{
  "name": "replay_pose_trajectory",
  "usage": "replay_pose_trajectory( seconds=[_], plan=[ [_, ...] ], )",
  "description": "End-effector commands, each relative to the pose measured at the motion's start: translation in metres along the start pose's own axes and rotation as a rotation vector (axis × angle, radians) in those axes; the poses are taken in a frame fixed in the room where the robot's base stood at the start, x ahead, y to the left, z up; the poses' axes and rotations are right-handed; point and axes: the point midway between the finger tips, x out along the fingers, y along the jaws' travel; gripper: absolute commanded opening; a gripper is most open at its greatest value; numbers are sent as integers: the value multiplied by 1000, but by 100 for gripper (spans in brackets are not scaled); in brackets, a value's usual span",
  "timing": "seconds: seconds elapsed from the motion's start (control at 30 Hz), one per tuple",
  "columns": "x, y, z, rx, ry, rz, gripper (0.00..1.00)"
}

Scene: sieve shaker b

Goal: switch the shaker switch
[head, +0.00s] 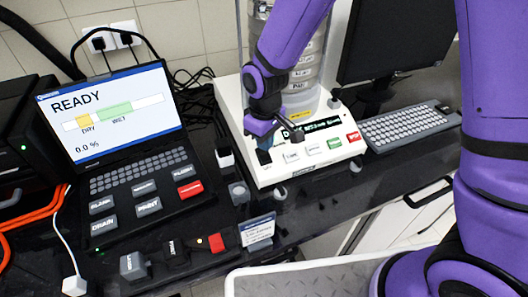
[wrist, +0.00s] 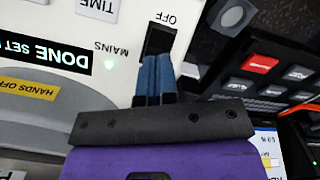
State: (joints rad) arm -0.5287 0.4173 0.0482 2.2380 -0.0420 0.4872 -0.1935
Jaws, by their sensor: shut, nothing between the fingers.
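The sieve shaker (head: 300,172) has a white base with a clear-walled stack of sieves on top. Its black mains rocker switch (wrist: 159,39) sits at the panel's edge in the wrist view, between the printed words OFF and MAINS. In the head view, my gripper and wrist are over the panel's left corner.
A laptop-like unit (head: 110,115) reading READY, with several keys, stands left of the shaker. A keyboard (head: 410,127) and a dark monitor (head: 397,38) are on the right. A small sign (head: 257,231) stands in front. The sieve stack rises close beside my arm.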

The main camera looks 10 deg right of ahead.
Motion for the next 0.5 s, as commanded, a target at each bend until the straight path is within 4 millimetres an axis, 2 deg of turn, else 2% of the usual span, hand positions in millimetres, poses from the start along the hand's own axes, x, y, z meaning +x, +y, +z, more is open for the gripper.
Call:
replay_pose_trajectory(
  seconds=[0.5],
  plan=[
    [7, 0, 0, 0, 0, 0, 0]
  ],
)
